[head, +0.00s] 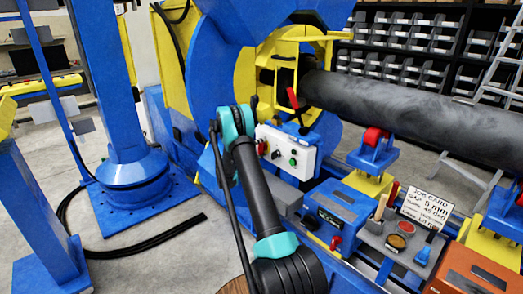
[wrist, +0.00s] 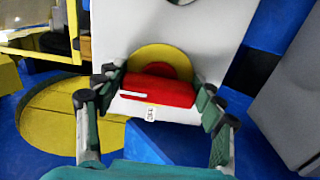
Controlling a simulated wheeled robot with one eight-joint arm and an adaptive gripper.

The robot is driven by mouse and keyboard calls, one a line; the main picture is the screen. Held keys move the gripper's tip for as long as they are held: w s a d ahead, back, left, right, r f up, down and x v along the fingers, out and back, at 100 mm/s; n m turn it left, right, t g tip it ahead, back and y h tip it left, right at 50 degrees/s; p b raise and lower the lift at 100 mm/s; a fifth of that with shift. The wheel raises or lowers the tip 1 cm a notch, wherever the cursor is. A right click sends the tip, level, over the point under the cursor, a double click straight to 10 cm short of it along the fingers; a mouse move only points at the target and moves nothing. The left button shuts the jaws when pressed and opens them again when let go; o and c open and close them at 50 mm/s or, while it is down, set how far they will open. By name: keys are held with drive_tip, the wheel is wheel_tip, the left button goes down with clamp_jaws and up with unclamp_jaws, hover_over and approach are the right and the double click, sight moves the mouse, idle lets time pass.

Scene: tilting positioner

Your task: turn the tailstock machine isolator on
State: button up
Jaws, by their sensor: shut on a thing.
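The isolator is a red rotary handle (wrist: 160,91) on a round yellow plate (wrist: 162,54), mounted on a white panel (wrist: 215,35) in the wrist view. A white mark lies crosswise on the handle's left part, and a small white tag, too small to read, hangs below its middle. My gripper (wrist: 157,92) has one finger at each end of the handle and is shut on it. In the head view, my arm hides the gripper. A white control box (head: 296,152) with several buttons stands beside my arm there, with a red knob (head: 262,147) at its left.
A large blue and yellow positioner (head: 215,60) stands behind, holding a dark pipe (head: 400,105). A blue box (head: 343,203) and a job card (head: 425,206) are at the right. A blue column (head: 110,80) and a black floor cable (head: 150,229) are at the left.

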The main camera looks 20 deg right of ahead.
drive_tip(key=o, duration=1.2)
drive_tip(key=v, duration=1.2)
drive_tip(key=shift+r, duration=0.1)
